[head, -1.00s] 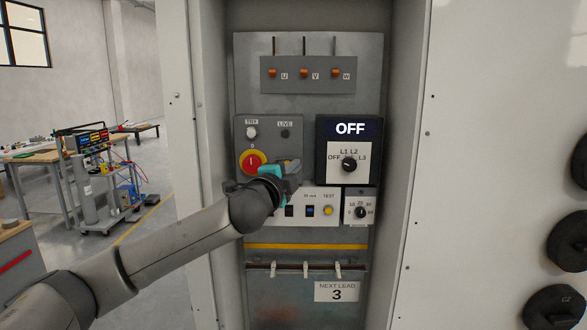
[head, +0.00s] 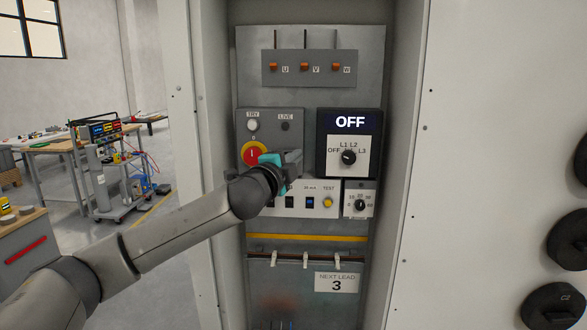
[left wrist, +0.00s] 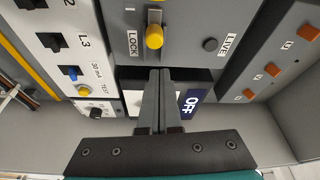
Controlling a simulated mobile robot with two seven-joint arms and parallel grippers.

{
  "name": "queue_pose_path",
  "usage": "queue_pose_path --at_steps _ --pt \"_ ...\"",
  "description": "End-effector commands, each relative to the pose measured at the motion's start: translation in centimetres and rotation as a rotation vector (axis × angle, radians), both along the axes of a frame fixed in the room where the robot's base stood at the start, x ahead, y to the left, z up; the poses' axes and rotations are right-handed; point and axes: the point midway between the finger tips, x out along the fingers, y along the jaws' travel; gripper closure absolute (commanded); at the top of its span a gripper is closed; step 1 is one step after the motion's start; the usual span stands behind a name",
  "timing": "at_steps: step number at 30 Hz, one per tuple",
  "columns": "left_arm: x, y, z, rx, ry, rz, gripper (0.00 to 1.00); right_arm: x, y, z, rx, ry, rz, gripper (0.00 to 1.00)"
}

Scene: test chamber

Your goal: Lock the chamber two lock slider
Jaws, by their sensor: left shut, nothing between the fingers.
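The lock slider has a yellow knob (left wrist: 154,37) in a pale slot beside the word LOCK in the left wrist view. In the head view my left gripper (head: 292,160) covers that spot. In the left wrist view my left gripper (left wrist: 160,72) is shut and empty, its fingertips just below the knob in the picture. I cannot tell whether they touch it. The slider sits on the grey panel (head: 275,115) with the red and yellow rotary switch (head: 251,154). My right gripper is not in view.
The dark selector box (head: 350,122) reading OFF stands close to the right of my gripper. A white panel (head: 290,211) with switches and a TEST button lies below. The cabinet side walls enclose the panel. A bench and trolley (head: 112,185) stand far left.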

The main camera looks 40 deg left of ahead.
Motion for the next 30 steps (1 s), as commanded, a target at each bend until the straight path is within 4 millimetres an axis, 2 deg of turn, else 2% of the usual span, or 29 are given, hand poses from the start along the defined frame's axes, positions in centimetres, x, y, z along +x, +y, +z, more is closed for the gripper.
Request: queue_pose_path --at_steps 7,9,15,21,30 --pt "-3.2 -0.6 -0.6 0.006 0.003 0.000 1.00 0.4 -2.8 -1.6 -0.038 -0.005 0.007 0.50" --pt "-4.2 -0.8 -0.6 0.006 0.004 0.001 1.00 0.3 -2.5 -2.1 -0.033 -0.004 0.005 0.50" --pt "-6.6 -1.3 -0.7 0.005 0.003 0.000 1.00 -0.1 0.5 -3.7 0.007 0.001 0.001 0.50" --pt "-8.1 -1.4 -0.7 0.007 0.001 0.004 1.00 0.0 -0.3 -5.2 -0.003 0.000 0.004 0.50" --pt "-9.4 -1.8 -0.6 0.003 0.001 0.002 1.00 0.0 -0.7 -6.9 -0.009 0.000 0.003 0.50"
